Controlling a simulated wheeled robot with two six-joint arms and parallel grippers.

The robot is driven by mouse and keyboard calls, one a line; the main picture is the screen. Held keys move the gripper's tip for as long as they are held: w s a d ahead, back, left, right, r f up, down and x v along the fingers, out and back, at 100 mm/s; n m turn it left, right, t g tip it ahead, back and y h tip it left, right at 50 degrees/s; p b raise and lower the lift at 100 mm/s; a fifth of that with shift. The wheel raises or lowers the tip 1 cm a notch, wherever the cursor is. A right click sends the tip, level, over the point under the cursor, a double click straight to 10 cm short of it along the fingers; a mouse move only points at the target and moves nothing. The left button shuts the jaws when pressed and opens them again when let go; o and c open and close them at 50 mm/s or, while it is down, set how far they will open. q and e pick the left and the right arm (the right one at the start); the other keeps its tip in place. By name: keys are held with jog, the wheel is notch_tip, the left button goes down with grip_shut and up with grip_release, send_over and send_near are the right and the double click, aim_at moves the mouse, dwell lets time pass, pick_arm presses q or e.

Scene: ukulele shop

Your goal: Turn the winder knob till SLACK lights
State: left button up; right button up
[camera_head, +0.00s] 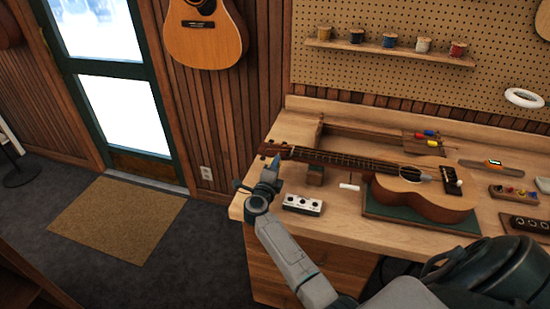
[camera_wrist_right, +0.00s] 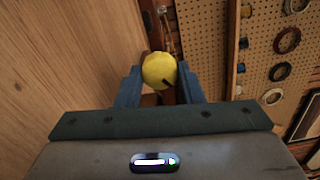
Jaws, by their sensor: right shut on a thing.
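My right gripper (camera_head: 273,167) is at the headstock end of the ukulele (camera_head: 420,190), over the bench's left edge. In the right wrist view its two blue fingers stand on either side of a round yellow knob (camera_wrist_right: 159,70) with a dark mark, and the gripper (camera_wrist_right: 160,88) is shut on it. The knob is hidden in the head view. A small box with a pale face and several dark round spots (camera_head: 303,205) stands on the bench right of the gripper. I cannot read its labels or see any spot lit. My left gripper is not in view.
The ukulele lies on a green mat (camera_head: 380,208), its neck over a wooden support (camera_head: 315,176). Thread spools (camera_head: 389,40) line a shelf on the pegboard. Floor left of the workbench (camera_head: 285,130) is open.

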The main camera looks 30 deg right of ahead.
jog(key=n+p, duration=0.3)
jog(key=p, duration=0.1)
jog(key=shift+r+n, duration=0.25)
jog(key=shift+n, duration=0.15)
jog(key=shift+f+n+p, duration=0.2)
jog(key=shift+n+p, duration=0.9)
jog(key=shift+n, duration=0.6)
jog(key=o, duration=0.7)
